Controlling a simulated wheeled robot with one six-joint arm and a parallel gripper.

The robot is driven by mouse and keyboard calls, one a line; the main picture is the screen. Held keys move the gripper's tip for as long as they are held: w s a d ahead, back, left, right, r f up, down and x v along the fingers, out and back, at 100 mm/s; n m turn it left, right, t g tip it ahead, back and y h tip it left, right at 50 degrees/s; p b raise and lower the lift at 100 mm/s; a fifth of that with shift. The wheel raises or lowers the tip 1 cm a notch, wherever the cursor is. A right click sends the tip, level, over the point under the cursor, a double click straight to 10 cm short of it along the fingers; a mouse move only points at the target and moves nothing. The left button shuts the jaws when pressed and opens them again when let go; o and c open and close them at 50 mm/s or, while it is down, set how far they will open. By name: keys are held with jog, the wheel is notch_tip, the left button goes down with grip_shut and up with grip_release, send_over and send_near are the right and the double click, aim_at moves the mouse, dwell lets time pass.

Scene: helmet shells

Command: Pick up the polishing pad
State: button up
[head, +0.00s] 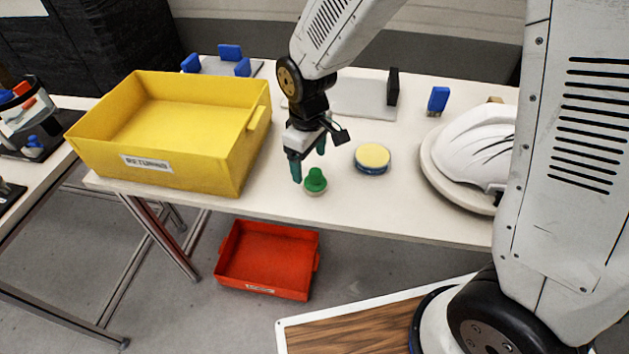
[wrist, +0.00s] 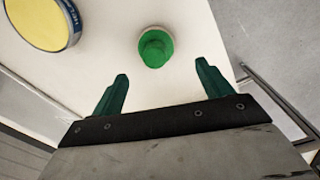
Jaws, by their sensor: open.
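The polishing pad, which I take to be the small round piece with a green knob (head: 315,180) and a pale base, sits upright on the white table near its front edge. In the wrist view, the green knob (wrist: 155,47) is just beyond the fingertips, roughly centred between them. My gripper (head: 309,163) has green fingers and points down, just above and beside the pad in the head view. Its fingers (wrist: 162,68) are spread apart with nothing between them. No contact with the pad shows.
A round tin with a yellow top (head: 372,157) stands right of the pad. A yellow bin (head: 215,165) is at the left. A white helmet shell (head: 475,145) on a round stand is at the right. A red bin (head: 267,260) lies below on the floor.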

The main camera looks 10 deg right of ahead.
aim_at(315, 171)
jog(key=f, duration=0.3)
jog(key=d+f, duration=0.1)
jog(key=f, duration=0.1)
jog(key=shift+s+d+f, duration=0.1)
jog(key=shift+s+f, duration=0.15)
jog(key=shift+f, duration=0.4)
jog(key=c, duration=1.1)
jog(key=shift+r, duration=0.15)
